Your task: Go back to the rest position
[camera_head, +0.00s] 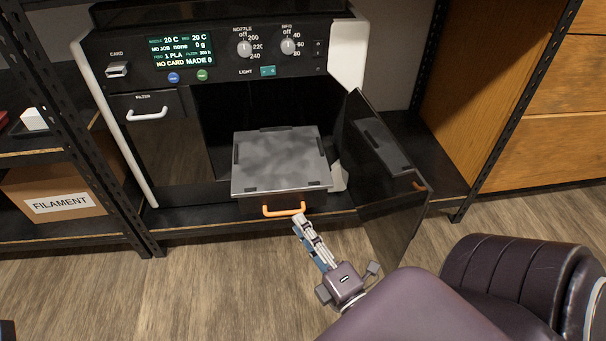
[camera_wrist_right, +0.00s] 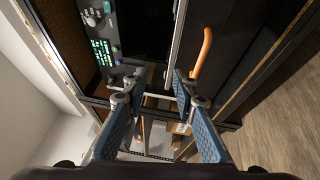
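My right gripper (camera_head: 302,224) is in front of the printer, just below the orange handle (camera_head: 284,209) of the pulled-out drawer with the grey plate (camera_head: 280,160). In the right wrist view my right gripper (camera_wrist_right: 158,88) has its two blue-padded fingers apart, with nothing held between them. The orange handle shows there too (camera_wrist_right: 203,52), beyond the right-hand finger and outside the gap. A small dark piece at the bottom left corner of the head view may be part of my left gripper; its fingers are hidden.
The printer's dark door (camera_head: 385,180) stands open to the right of the drawer, close to my right arm. A FILAMENT box (camera_head: 55,205) sits on the left shelf. Wooden drawers (camera_head: 545,110) stand at the right. The wood floor (camera_head: 190,285) at the front left is clear.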

